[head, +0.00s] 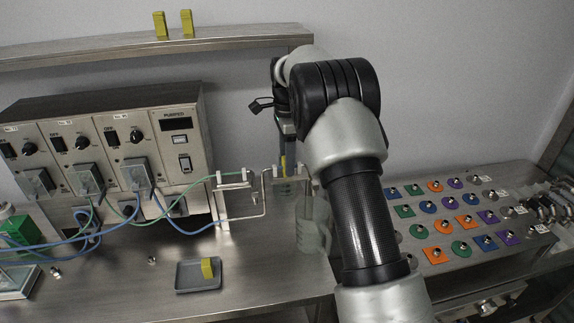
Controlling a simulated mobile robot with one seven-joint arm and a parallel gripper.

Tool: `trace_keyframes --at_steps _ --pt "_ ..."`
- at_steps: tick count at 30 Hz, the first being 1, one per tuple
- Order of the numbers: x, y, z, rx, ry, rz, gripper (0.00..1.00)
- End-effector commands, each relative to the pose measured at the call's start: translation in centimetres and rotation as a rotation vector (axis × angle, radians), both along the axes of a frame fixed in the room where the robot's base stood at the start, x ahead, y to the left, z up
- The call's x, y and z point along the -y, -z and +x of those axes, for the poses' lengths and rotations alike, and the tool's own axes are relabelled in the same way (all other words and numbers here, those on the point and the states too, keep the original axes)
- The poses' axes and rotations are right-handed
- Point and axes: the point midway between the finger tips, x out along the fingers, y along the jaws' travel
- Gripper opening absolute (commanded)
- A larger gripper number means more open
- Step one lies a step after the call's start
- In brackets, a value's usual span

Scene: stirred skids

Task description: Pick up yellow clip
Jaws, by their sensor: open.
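A small yellow clip (208,268) stands in a shallow grey tray (184,287) on the steel bench. Two more yellow clips, a left one (160,24) and a right one (187,23), stand on the wall shelf. Another narrow yellow piece (283,166) shows at the metal bracket beside my arm; I cannot tell whether it is a clip. My gripper (286,135) is open, directly above that bracket and partly hidden by my arm. I cannot tell whether its fingers touch the yellow piece.
A control box (180,130) with knobs and blue and green tubes stands at the left. A clear glass vessel (309,222) stands close to my arm. A panel of coloured knobs (462,215) is at the right. The bench around the tray is mostly clear.

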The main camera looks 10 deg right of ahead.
Motion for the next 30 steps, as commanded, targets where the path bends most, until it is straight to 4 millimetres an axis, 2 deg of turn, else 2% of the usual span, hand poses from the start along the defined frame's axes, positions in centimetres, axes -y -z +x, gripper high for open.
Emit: trace_keyframes --at_steps 3,10,18,26,30 --pt "0.0 1.0 0.0 0.000 0.000 0.000 0.45" --pt "0.0 1.1 0.0 0.001 0.000 0.000 0.45" --pt "0.0 1.1 0.0 0.001 0.000 0.001 0.02" --pt "0.0 0.8 0.0 0.002 0.000 0.001 0.02" --pt "0.0 -0.9 0.1 0.005 0.000 0.000 0.02"
